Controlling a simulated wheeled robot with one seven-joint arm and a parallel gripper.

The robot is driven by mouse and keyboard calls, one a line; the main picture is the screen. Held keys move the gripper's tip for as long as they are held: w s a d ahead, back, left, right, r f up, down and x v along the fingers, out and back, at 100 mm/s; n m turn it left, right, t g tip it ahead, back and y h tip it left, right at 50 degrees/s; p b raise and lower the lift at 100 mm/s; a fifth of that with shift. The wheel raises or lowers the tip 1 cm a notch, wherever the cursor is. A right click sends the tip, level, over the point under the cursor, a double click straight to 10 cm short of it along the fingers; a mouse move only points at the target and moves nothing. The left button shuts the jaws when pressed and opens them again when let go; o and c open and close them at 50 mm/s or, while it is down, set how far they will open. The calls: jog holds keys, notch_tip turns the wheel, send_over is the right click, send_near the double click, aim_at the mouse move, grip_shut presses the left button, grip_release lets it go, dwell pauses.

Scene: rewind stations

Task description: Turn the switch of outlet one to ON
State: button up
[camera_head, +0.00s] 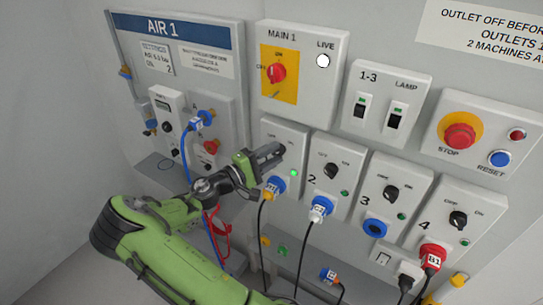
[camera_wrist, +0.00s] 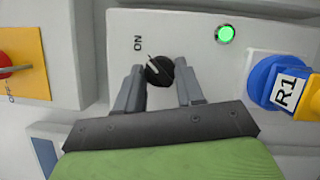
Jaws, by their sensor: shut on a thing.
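The outlet one panel (camera_head: 290,133) is at the middle of the head view, below the MAIN 1 box. Its black switch knob (camera_wrist: 160,71) shows in the wrist view between the two fingers of my gripper (camera_wrist: 160,90), which is shut on it. The knob's white mark points up and left in that view, toward the ON label (camera_wrist: 138,43). The OFF label is not visible there. The outlet one lamp (camera_wrist: 225,34) glows bright green. In the head view my gripper (camera_head: 271,155) covers the knob.
A blue plug marked R1 (camera_wrist: 287,88) sits in outlet one just beside the knob. Outlets two (camera_head: 333,157), three and four stand to the right with their own knobs. The red MAIN 1 switch (camera_head: 277,73) is above. Cables hang below the panels.

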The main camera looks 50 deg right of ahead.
dwell(0.3)
jog(key=o, duration=1)
jog(key=shift+o, duration=0.2)
jog(key=v, duration=1.5)
jog(key=shift+a, duration=0.35)
